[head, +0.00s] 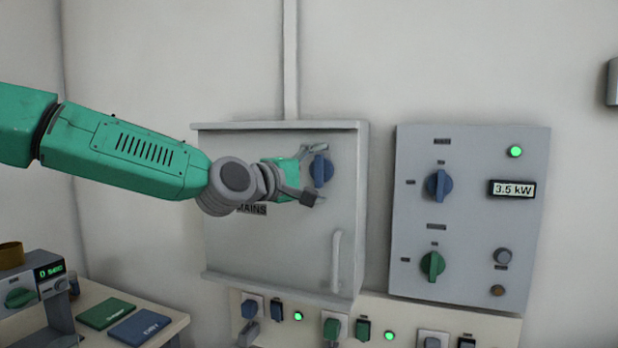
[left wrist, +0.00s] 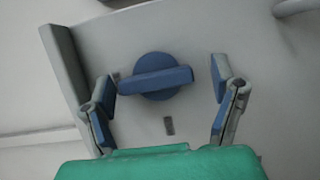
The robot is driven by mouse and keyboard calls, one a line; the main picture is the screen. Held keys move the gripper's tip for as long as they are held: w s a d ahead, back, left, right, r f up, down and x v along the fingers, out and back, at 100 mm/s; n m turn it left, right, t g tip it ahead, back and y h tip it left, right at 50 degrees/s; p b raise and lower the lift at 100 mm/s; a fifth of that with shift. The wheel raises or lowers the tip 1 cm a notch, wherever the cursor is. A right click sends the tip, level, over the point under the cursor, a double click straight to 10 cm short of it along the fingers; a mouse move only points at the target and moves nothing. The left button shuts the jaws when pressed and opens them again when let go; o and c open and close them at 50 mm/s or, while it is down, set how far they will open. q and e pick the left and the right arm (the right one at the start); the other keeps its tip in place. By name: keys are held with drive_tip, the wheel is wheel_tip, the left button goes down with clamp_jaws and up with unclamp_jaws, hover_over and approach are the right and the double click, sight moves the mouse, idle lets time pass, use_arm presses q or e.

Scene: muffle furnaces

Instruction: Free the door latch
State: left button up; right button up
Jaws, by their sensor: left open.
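The door latch is a blue round knob with a raised bar (head: 321,171) on the upper right of the grey cabinet door (head: 265,235), marked MAINS. My left gripper (head: 318,173) is at the latch, its fingers spread above and below it in the head view. In the left wrist view the latch (left wrist: 155,78) lies between the two open fingers (left wrist: 163,95), with a gap on each side. Its bar runs across from finger to finger, slightly tilted. Whether the fingers reach the depth of the bar is hard to tell. My right gripper is not in view.
A grey vertical door handle (head: 336,262) is below the latch. A control panel (head: 470,270) with blue and green knobs stands to the right. A lower strip (head: 405,309) holds switches and green lamps. A table (head: 165,318) with two labelled mats is at lower left.

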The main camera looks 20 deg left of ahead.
use_arm(q)
drive_tip(key=v, duration=1.1)
drive_tip(key=shift+s+a+f, duration=0.15)
drive_tip(key=shift+s+a, duration=0.05)
drive_tip(key=shift+s, duration=0.05)
drive_tip(key=s+d+f+m+g+y+b, duration=0.1)
drive_tip(key=s+d+f+m+g+y, duration=0.2)
drive_tip(key=f, duration=1.5)
drive_tip(key=s+f+m+g+b, duration=0.15)
drive_tip(key=s+f+g, duration=0.35)
drive_tip(key=f, duration=1.4)
drive_tip(key=s+a+f+m+g+y, duration=0.2)
drive_tip(key=s+a+f+m+g, duration=0.1)
drive_tip(key=s+f, duration=0.8)
drive_tip(key=s+a+f+m+g+y+b, duration=0.1)
drive_tip(key=s+f+m, duration=0.5)
drive_tip(key=s+f, duration=0.6)
drive_tip(key=s+a+g+y, duration=0.1)
drive_tip(key=s+a+g, duration=0.1)
drive_tip(key=s, duration=0.3)
drive_tip(key=shift+s+f+g+y, duration=0.2)
drive_tip(key=shift+s+g+y, duration=0.15)
drive_tip(key=shift+g, duration=0.45)
